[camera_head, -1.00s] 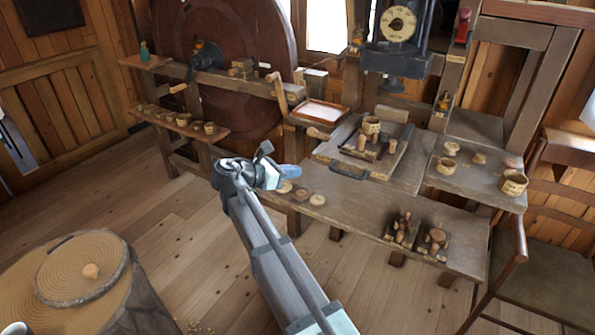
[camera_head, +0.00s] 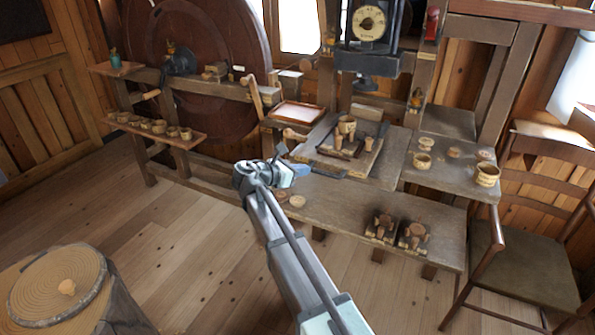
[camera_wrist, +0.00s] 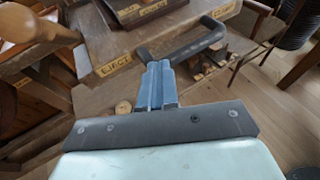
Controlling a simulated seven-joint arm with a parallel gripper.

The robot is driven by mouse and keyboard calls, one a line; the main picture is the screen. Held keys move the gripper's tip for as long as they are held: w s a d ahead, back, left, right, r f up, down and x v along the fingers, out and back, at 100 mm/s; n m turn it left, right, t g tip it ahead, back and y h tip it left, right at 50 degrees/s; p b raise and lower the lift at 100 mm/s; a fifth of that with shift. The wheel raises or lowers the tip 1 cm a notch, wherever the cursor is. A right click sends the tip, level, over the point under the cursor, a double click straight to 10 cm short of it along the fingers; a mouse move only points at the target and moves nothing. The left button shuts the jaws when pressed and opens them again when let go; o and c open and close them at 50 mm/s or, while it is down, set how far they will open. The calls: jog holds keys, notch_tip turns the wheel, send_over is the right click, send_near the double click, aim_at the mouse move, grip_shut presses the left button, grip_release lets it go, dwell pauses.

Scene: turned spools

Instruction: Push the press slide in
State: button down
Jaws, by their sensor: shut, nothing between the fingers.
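The press slide (camera_head: 372,160) is a wooden board on the bench below the press (camera_head: 366,58). A cup and turned pieces stand on it. Its dark bar handle (camera_head: 328,173) faces my side, and the handle (camera_wrist: 205,40) also shows as a bent black bar in the wrist view. My gripper (camera_head: 300,169) is shut and empty, just left of the handle in the head view. In the wrist view its blue fingertips (camera_wrist: 157,68) overlap the handle's near end; I cannot tell whether they touch.
An eject label (camera_wrist: 115,64) and a wooden knob (camera_wrist: 32,26) lie left of my fingers. A wooden tray (camera_head: 298,114) sits behind. Round discs (camera_head: 297,201) lie on the lower bench, with two dark holders (camera_head: 380,227) to the right. A chair (camera_head: 525,260) stands right.

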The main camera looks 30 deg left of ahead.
aim_at(317, 144)
jog(key=shift+w, duration=0.1)
jog(key=w, duration=1.7)
jog(key=shift+w, duration=0.2)
jog(key=shift+s, duration=0.1)
